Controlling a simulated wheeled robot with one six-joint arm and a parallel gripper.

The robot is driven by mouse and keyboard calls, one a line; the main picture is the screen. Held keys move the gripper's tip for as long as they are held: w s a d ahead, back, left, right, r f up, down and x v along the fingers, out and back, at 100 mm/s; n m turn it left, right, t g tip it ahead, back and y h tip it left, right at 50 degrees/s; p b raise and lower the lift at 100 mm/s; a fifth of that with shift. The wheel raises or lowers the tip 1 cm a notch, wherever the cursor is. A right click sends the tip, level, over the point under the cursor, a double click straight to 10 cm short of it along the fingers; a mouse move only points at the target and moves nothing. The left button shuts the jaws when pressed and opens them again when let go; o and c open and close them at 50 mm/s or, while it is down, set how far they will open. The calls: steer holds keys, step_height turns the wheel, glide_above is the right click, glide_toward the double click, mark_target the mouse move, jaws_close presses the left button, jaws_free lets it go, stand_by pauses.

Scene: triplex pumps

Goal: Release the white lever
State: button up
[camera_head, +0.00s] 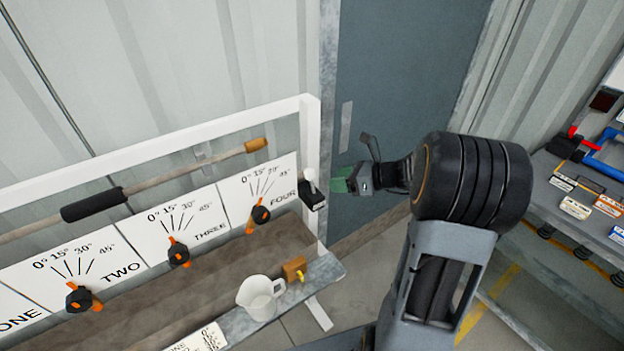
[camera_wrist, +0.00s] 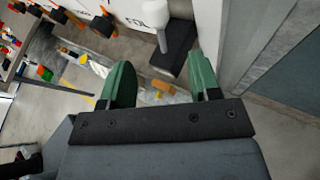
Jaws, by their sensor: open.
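The white lever (camera_head: 309,176) stands on a black base (camera_head: 313,198) at the right end of the white-framed panel, beside the FOUR plate. In the wrist view the lever (camera_wrist: 160,12) has a rounded white handle on a narrower stem, and its top is cut off by the frame edge. My gripper (camera_head: 341,181) with green fingers is just right of the lever in the head view. In the wrist view my gripper (camera_wrist: 161,76) is open, with nothing between its fingers. The lever and its black base (camera_wrist: 175,48) lie beyond the fingertips, apart from them.
Black and orange knobs (camera_head: 179,254) line the panel on the left. A workbench (camera_head: 560,210) with tools is at right. Floor between is free.

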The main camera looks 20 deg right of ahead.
mark_target(312, 180)
steer(key=p+x, duration=0.1)
steer(key=x, duration=0.8)
steer(key=shift+d, duration=0.1)
jaws_close()
stand_by(0.4)
